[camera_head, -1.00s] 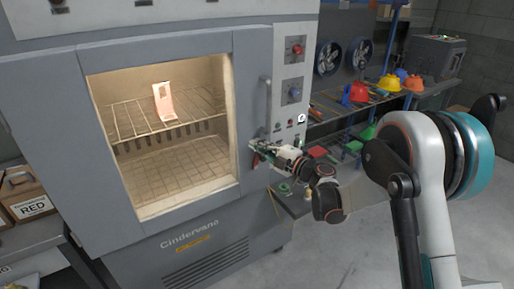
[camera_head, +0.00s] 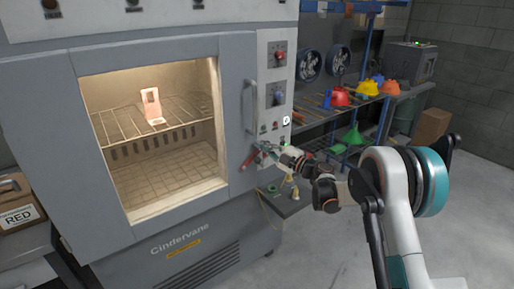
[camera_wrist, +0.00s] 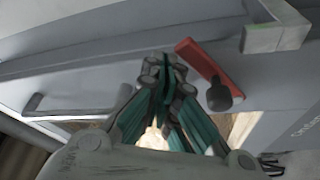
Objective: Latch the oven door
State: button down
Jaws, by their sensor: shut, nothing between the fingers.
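The grey oven door (camera_head: 235,70) frames a lit window and looks flush with the oven front; I cannot tell whether a small gap is left. A vertical bar handle (camera_head: 251,107) is on its right side. Below the handle is a red latch lever (camera_head: 250,160), tilted in the head view. In the wrist view the red lever (camera_wrist: 203,62) slants down to a black knob (camera_wrist: 220,98). My gripper (camera_head: 264,149) is beside the lever at the oven's right edge. In the wrist view its shut, empty fingers (camera_wrist: 166,72) are just left of the lever; contact is unclear.
A pink piece (camera_head: 152,107) stands on the wire rack (camera_head: 140,125) inside. A control panel (camera_head: 277,85) is right of the door. A shelf (camera_head: 350,110) with hard hats stands further right. A box marked RED (camera_head: 22,215) is at left. Floor at right is clear.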

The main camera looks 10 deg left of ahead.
jog(key=shift+w+d+f+b, duration=0.3)
jog(key=shift+w+d+f, duration=0.1)
jog(key=shift+f, duration=0.4)
jog(key=shift+w+d+f+b, duration=0.3)
jog(key=shift+w+f, duration=0.15)
jog(key=shift+f, duration=0.3)
jog(key=shift+w+d+f+b, duration=0.25)
jog(key=shift+w+d+f, duration=0.15)
jog(key=shift+f, duration=0.4)
jog(key=s+d+p, duration=0.4)
jog(key=s+d, duration=0.2)
jog(key=d, duration=0.1)
jog(key=shift+r, duration=0.3)
jog(key=shift+d, duration=0.1)
